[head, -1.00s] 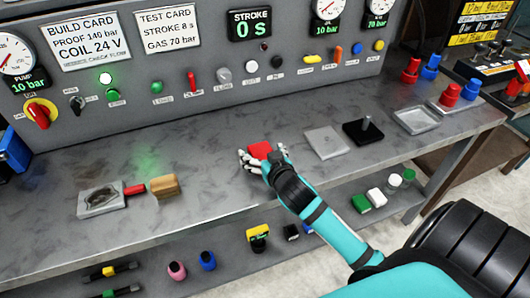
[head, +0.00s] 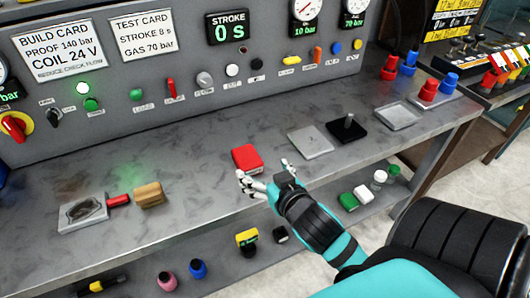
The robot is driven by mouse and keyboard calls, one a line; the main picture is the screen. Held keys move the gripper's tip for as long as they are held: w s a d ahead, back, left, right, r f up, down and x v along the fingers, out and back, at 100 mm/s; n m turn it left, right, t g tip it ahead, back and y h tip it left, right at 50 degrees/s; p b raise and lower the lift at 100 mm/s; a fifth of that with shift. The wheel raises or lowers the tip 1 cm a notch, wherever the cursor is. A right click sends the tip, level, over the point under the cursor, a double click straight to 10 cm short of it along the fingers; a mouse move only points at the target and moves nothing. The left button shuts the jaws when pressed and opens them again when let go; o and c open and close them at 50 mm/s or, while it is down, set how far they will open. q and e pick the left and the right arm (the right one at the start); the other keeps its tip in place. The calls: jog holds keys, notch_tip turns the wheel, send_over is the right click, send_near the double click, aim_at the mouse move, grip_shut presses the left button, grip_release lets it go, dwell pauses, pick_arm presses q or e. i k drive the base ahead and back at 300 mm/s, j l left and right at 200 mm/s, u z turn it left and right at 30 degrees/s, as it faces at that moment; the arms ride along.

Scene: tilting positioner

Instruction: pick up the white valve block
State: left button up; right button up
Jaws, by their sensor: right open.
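The white valve block (head: 362,194) sits on the lower shelf under the bench at the right, beside a green block (head: 348,201). My right gripper (head: 266,174) is open and empty at the front edge of the bench top. Its fingers are spread just in front of a red block (head: 246,158), which lies on the bench top and looks free of them. The white block is to the right of the gripper and lower, apart from it. My left gripper is not in view.
Small jars with white (head: 380,177) and green (head: 393,170) lids stand right of the white block. A yellow-topped block (head: 246,237) and bottles are further left on the shelf. The bench's front edge (head: 330,188) lies above the shelf.

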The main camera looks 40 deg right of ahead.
aim_at(363, 194)
jog(key=z, duration=1.1)
